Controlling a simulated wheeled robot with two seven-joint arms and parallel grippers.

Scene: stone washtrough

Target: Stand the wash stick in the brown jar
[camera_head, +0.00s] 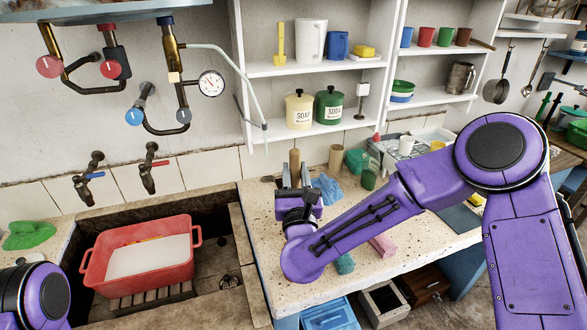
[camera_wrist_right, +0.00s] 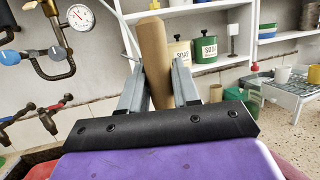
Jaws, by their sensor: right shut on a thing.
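The wash stick (camera_head: 295,160) is a light brown wooden rod. My right gripper (camera_head: 293,181) is shut on it above the left part of the stone counter. The stick points up between the fingers; its lower end is hidden. In the right wrist view the stick (camera_wrist_right: 153,50) leans slightly between the fingers of the gripper (camera_wrist_right: 158,85). A tan-brown jar (camera_head: 335,158) stands at the back of the counter, to the right of the gripper and apart from it. It also shows in the wrist view (camera_wrist_right: 216,92). My left gripper is out of view.
A stone trough with a red basin (camera_head: 140,250) lies to the left. Soap tins (camera_head: 299,112) stand on the shelf above; a thin hose hangs nearby.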

